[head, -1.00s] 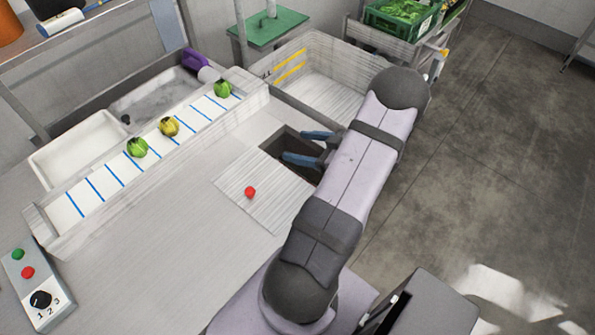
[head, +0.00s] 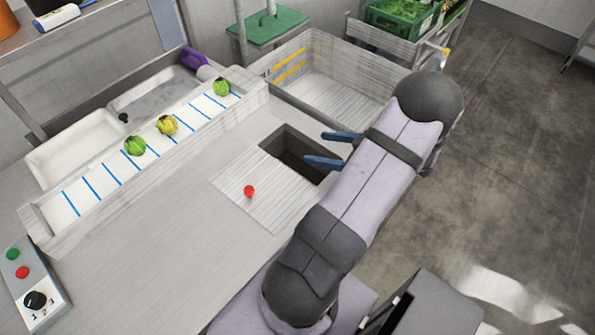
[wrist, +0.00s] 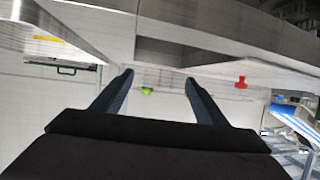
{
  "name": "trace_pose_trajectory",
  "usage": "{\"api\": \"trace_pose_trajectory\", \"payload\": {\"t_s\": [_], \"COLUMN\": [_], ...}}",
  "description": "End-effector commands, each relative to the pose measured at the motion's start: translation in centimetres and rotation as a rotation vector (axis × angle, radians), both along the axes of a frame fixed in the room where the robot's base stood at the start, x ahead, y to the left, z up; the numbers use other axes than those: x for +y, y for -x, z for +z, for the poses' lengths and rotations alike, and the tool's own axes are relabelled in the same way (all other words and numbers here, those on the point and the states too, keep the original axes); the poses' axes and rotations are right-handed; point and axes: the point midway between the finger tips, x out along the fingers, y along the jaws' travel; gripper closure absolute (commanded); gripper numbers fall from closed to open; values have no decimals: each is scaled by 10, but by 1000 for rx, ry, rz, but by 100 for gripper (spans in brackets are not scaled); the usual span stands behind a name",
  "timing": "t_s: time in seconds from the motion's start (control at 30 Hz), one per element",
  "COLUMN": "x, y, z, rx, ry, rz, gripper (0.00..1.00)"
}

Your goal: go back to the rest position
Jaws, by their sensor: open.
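My gripper (head: 333,150) is open, with its two blue fingers apart and nothing between them. In the head view it is above the right edge of a dark square opening (head: 298,152) in the counter, and my arm covers what lies behind it. In the wrist view the gripper (wrist: 158,78) also shows open and empty. A small red object (head: 249,191) stands on the ridged plate (head: 262,210) to the left of the gripper, apart from it.
A white channel (head: 110,165) with blue lines holds three greens, one yellowed (head: 168,125). A pale slatted crate (head: 335,85) stands behind the opening, and a green crate (head: 400,20) of greens is farther back. A control box (head: 32,290) is at left.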

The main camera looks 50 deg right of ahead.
Motion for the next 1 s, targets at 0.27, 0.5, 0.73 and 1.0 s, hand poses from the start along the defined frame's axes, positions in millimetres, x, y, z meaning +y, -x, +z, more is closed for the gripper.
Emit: {"api": "trace_pose_trajectory", "payload": {"t_s": [0.27,0.5,0.73,1.0], "x": [0,-1,-14,-9], "y": [0,-4,-51,-139], "z": [0,1,5,22], "rx": [0,6,80,268], "ry": [1,9,112,297], "rz": [0,-3,-56,-212], "gripper": [33,33,33,33]}}
